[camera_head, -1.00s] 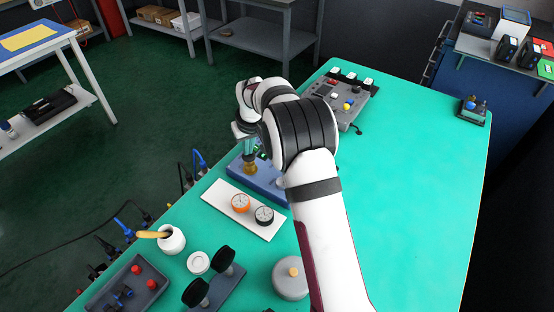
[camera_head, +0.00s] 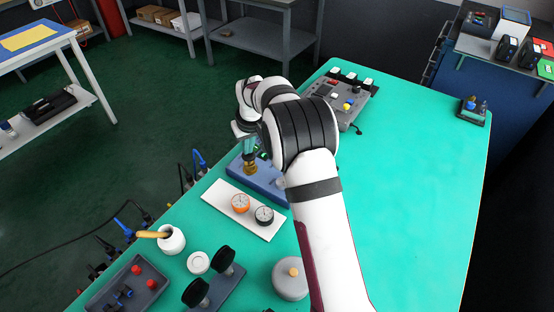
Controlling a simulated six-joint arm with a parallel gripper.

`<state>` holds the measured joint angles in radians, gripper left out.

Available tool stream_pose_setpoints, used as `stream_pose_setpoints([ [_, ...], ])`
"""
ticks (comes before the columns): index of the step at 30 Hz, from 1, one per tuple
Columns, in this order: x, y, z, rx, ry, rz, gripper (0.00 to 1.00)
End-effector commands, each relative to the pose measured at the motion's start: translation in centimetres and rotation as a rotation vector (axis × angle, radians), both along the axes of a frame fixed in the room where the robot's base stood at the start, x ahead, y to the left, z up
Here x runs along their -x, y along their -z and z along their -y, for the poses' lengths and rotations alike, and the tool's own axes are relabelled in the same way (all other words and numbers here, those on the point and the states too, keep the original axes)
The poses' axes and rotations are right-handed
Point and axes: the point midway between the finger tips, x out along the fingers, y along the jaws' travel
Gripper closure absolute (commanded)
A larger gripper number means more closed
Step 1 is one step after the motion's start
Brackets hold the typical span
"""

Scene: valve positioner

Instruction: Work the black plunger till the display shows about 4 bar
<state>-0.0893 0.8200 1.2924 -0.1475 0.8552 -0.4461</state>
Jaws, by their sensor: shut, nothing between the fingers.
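A blue base unit (camera_head: 270,184) sits on the green table near its left edge, partly behind my arm. A brass-coloured fitting (camera_head: 250,168) stands on its left end. My gripper (camera_head: 249,152) points down right above this fitting, its fingers shut with nothing between them. I cannot tell whether the fingertips touch the part below. The black plunger cannot be made out; my gripper and arm cover much of the unit. No readable display shows on it.
A white board with an orange dial (camera_head: 240,203) and a black dial (camera_head: 264,215) lies in front of the unit. A grey control box (camera_head: 345,105) stands behind. A white cup (camera_head: 171,240) and a grey round lidded pot (camera_head: 290,279) are nearer.

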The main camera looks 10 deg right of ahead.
Motion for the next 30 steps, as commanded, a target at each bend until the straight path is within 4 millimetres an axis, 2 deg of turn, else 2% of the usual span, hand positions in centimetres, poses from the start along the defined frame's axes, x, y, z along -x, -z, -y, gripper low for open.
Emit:
stream_pose_setpoints([
  [21, 0.1, 2.1, 0.0, 0.001, 0.000, -0.004, 1.00],
  [26, 0.1, 1.8, 0.0, 0.001, 0.000, -0.003, 1.00],
  [30, 0.0, 0.6, 0.0, 0.000, 0.000, -0.001, 1.00],
])
